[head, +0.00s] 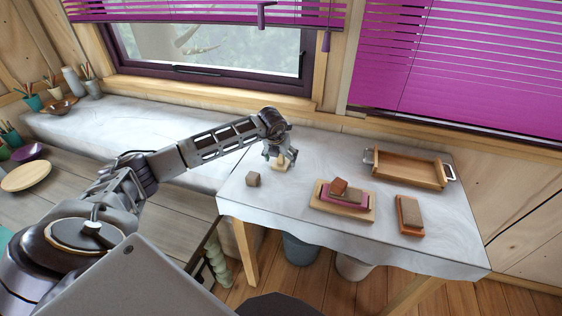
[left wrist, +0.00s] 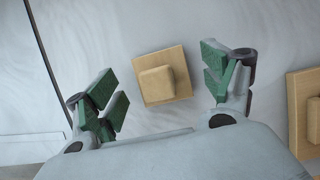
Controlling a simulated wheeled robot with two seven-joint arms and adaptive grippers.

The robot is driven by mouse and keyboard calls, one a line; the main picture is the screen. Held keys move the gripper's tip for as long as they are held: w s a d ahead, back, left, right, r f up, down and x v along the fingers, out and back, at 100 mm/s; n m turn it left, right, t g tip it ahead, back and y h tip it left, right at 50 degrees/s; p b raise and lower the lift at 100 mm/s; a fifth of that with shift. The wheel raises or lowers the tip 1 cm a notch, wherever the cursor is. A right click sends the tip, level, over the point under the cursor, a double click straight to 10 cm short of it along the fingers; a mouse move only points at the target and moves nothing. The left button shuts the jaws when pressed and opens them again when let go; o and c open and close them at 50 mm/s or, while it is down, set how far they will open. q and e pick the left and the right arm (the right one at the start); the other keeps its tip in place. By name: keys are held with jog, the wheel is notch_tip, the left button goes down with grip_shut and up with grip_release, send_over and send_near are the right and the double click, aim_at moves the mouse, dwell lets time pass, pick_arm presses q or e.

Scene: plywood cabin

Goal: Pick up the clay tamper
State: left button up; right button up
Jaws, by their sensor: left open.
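The clay tamper seems to be the pale wooden piece with a square base and a smaller raised block; it lies on the white-covered table below my left gripper. It shows between the fingers in the left wrist view (left wrist: 177,91) and partly hidden in the head view (head: 277,168). My left gripper (head: 281,160) points down over it, open, its green finger pads on either side in the left wrist view (left wrist: 163,85). Clear gaps show between the pads and the piece. My right gripper is not in view.
To the right are a board (head: 324,206) bearing blocks, a block on a brown base (head: 411,231) and a handled wooden tray (head: 409,181). A window (head: 215,50) and purple blinds are behind.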

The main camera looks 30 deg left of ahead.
pick_arm(q)
jog(key=shift+w+f, duration=0.1)
jog(key=shift+f, duration=0.3)
jog(key=c, duration=1.2)
